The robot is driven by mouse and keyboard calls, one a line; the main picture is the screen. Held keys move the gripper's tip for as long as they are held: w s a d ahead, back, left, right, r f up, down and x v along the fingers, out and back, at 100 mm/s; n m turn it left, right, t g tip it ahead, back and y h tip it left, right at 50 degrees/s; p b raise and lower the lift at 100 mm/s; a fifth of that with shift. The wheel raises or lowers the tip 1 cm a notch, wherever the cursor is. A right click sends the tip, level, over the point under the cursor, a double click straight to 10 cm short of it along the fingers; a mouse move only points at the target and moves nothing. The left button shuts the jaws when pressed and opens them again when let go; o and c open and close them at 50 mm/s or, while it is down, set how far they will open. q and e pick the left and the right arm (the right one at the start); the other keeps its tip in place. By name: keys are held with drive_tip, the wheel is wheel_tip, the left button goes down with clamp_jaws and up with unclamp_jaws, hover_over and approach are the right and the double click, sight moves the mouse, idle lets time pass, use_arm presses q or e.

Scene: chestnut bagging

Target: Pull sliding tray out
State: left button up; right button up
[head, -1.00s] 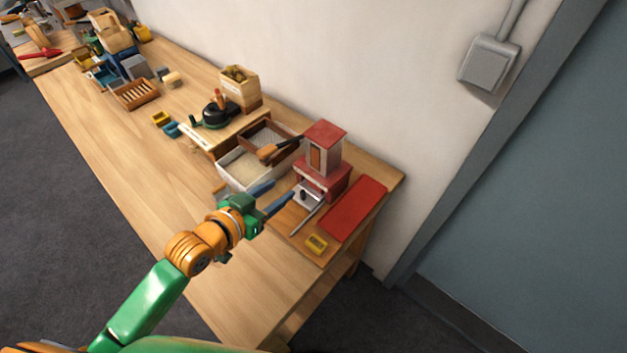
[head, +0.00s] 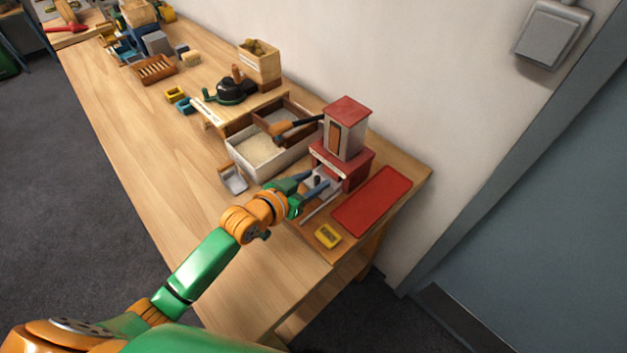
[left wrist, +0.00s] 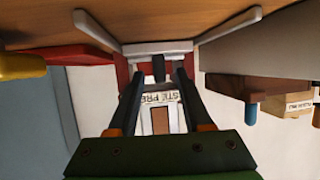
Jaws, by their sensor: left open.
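The sliding tray (head: 333,174) is white and sits low at the front of a small red and white press (head: 345,140). In the left wrist view the tray's front shows as a pale bar (left wrist: 157,47), with a dark knob (left wrist: 158,67) on it. My left gripper (head: 314,182) is at the tray's front, its blue fingers open. In the left wrist view my left gripper (left wrist: 158,78) has one finger on each side of the knob; I cannot tell whether they touch it. My right gripper is not in view.
Pale rails (head: 318,203) run in front of the tray. The near tabletop is clear.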

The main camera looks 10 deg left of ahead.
use_arm(q)
drive_tip(key=shift+w+d+f, duration=0.1)
drive_tip(key=shift+w, duration=0.05)
clamp_jaws()
idle(1.4)
